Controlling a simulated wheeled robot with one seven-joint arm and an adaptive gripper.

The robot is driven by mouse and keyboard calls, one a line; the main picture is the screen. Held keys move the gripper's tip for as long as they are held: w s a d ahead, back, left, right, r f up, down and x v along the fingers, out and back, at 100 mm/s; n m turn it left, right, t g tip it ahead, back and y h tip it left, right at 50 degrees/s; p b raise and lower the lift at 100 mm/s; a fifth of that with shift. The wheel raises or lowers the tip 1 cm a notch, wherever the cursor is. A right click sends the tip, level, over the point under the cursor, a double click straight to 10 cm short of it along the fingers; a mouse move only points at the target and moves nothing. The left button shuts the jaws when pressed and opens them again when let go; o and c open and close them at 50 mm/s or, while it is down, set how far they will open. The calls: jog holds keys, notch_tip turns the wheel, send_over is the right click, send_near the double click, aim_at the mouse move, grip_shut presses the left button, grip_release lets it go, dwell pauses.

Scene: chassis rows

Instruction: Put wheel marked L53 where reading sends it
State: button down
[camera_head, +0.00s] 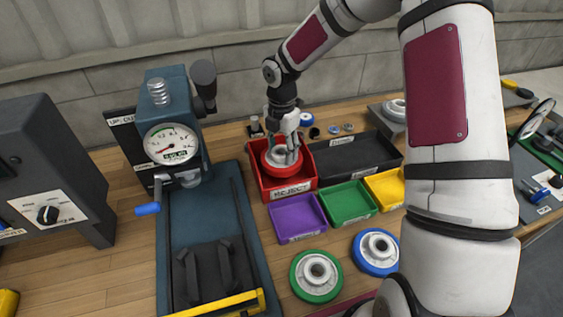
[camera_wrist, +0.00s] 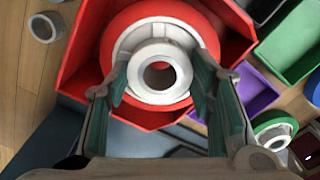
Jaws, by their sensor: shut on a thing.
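My gripper (camera_head: 283,150) is over the red bin labelled REJECT (camera_head: 289,188). It is shut on a red-rimmed wheel with a pale hub (camera_head: 281,158), which sits inside or just above that bin. In the wrist view the fingers (camera_wrist: 160,85) are on either side of the hub of the red wheel (camera_wrist: 213,37). I cannot read a mark on this wheel. A gauge press (camera_head: 172,143) with a dial stands to the left. A green-rimmed wheel (camera_head: 316,277) and a blue-rimmed wheel (camera_head: 376,252) lie on the bench in front.
Purple (camera_head: 298,218), green (camera_head: 347,203) and yellow (camera_head: 386,189) trays stand right of and before the red bin. A long black tray (camera_head: 354,154) lies behind them. A dark control box (camera_head: 42,170) is at far left. Bare wooden bench (camera_head: 122,262) shows left of the press.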

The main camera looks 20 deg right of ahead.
jog(key=shift+f, duration=2.75)
jog(key=shift+f, duration=0.15)
jog(key=c, duration=0.7)
grip_release()
jog(key=shift+c, duration=0.2)
notch_tip(320, 180, up, 12)
notch_tip(320, 180, up, 10)
jog(key=f+m+h, duration=0.1)
jog(key=m+h, duration=0.1)
jog(key=m, duration=0.4)
send_over(281, 162)
jog(key=s+d, duration=0.2)
jog(key=s, duration=0.2)
jog(key=s+r+m+t, duration=0.1)
jog(key=s+r+m, duration=0.2)
jog(key=s+m, duration=0.3)
jog(key=s+r+m+t+y, duration=0.1)
jog(key=s+r+m, duration=0.3)
jog(key=s, duration=0.6)
jog(key=s+r+m+t+y, duration=0.1)
jog(key=s+r+m, duration=0.3)
jog(key=s+m, duration=0.4)
jog(key=shift+s+a+m+t, duration=0.2)
jog(key=shift+a+m+t, duration=0.15)
jog(key=shift+t, duration=0.55)
